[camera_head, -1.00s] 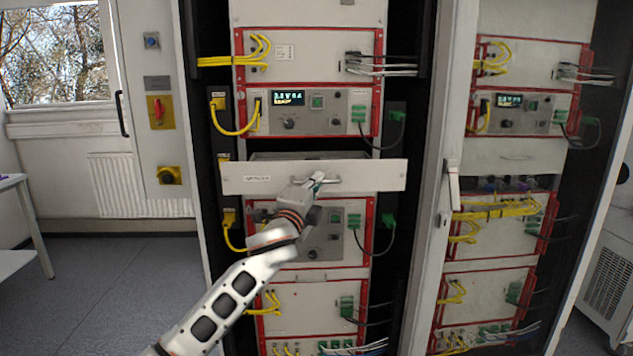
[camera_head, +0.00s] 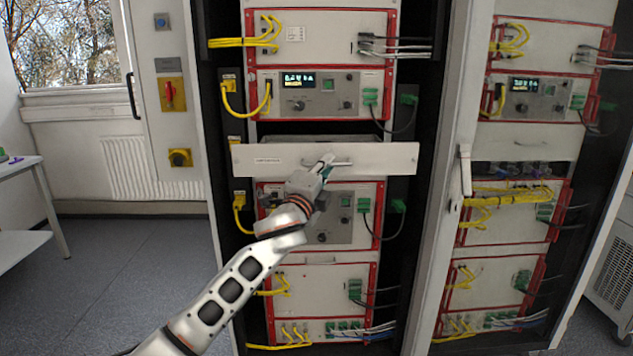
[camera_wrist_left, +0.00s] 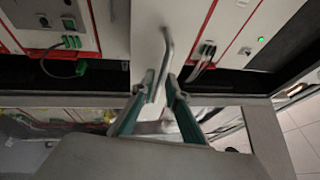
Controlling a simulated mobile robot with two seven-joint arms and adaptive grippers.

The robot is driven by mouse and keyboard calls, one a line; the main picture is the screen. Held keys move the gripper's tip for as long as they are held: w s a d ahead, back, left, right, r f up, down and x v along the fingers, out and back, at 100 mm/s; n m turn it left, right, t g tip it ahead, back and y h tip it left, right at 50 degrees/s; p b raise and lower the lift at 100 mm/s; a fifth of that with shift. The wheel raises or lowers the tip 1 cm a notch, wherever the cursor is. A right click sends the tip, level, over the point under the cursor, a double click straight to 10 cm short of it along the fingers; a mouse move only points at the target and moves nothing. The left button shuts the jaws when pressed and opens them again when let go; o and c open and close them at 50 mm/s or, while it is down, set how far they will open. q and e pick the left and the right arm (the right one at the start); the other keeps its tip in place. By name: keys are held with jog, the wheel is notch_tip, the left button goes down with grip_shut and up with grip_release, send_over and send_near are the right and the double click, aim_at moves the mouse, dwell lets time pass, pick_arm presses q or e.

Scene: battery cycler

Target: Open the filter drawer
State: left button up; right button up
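The filter drawer (camera_head: 390,159) is a wide white front panel in the left rack. It stands out from the rack, with a dark gap and a strip of its top showing behind it. Its metal bar handle (camera_head: 343,163) is at the middle of the front. My left gripper (camera_head: 325,164) is at the handle's left part. In the left wrist view, the bar handle (camera_wrist_left: 167,50) runs down between the two fingertips (camera_wrist_left: 160,80), close to the left finger. A gap shows on the right finger's side, so the fingers are apart. My right gripper is not in view.
Instrument modules with red frames (camera_head: 320,107) sit above and below the drawer, with yellow cables (camera_head: 243,110) and green connectors (camera_head: 370,97). A second rack stands right, behind a grey post (camera_head: 455,100). A table (camera_head: 25,168) is at far left; the floor between is clear.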

pick_arm(q)
jog(key=v, duration=1.1)
jog(key=shift+f, duration=0.15)
jog(key=s+a+f+n+g+y, duration=0.1)
jog(key=s+a+f+n, duration=0.25)
jog(key=f, duration=0.75)
jog(key=s+a+f+n+g+y, duration=0.1)
jog(key=s+a+f+n+g, duration=0.25)
jog(key=f, duration=0.75)
jog(key=s+a+f+n+t+y, duration=0.1)
jog(key=s+a+f+n, duration=0.3)
jog(key=f, duration=0.7)
jog(key=s+a+f+n+g+y, duration=0.1)
jog(key=s+a+f+n, duration=0.3)
jog(key=s+f, duration=0.5)
jog(key=s+a+f+n+g+y, duration=0.1)
jog(key=s+a+f+n+g, duration=0.2)
jog(key=s, duration=1.3)
notch_tip(320, 180, down, 6)
jog(key=a+n, duration=0.1)
jog(key=a, duration=0.2)
jog(key=shift+f, duration=0.1)
